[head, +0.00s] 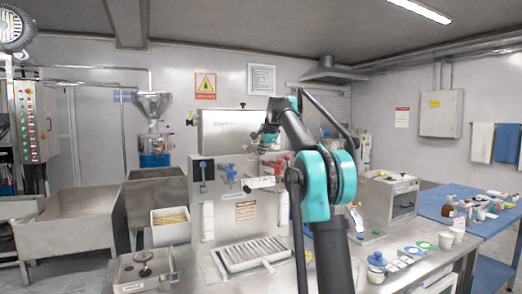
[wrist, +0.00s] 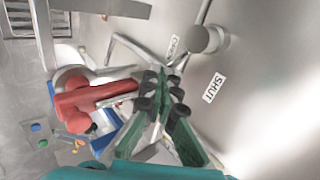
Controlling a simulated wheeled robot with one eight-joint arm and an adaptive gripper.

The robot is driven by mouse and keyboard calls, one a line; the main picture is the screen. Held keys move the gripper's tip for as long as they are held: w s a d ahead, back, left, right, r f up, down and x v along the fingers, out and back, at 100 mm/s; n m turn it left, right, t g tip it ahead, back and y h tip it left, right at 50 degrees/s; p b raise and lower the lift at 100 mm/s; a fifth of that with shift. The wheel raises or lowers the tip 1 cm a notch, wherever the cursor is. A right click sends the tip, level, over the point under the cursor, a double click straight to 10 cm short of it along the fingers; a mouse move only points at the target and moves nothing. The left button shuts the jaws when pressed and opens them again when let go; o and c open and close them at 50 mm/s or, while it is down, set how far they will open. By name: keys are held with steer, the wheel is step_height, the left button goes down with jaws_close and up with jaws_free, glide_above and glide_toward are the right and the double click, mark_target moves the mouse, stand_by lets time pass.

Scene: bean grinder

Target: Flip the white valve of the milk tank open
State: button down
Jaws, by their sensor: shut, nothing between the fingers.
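The milk tank appears to be the steel vessel (head: 228,130) at the back centre in the head view. In the wrist view a smooth pale metal wall carries the labels OPEN (wrist: 174,45) and SHUT (wrist: 213,88). A pale round knob or pivot (wrist: 205,38) stands out near them; I take it as part of the white valve, though its lever is hard to make out. My gripper (wrist: 165,90) is shut and empty, its fingertips left of the SHUT label and below OPEN. In the head view my gripper (head: 267,138) is small, in front of the tank, and partly hidden.
A red valve-like part (wrist: 90,100) lies close left of my fingers. Blue handles (head: 228,172) and a steel drip tray (head: 250,254) are on the machine below. A blue table (head: 445,211) with bottles stands right. Space above the tank is open.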

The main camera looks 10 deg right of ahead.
steer(key=f+m+y, duration=0.1)
steer(key=y, duration=0.1)
steer(key=a+f+m+g+y, duration=0.1)
steer(key=y, duration=0.1)
steer(key=a+f+m+y, duration=0.1)
steer(key=y, duration=0.1)
steer(key=shift+s+f+m+g+y, duration=0.15)
steer(key=shift+s+m+g+y, duration=0.15)
steer(key=shift+r, duration=0.8)
steer(key=shift+d, duration=0.1)
steer(key=v, duration=1.4)
steer(key=shift+a+r, duration=0.2)
steer(key=shift+a, duration=0.15)
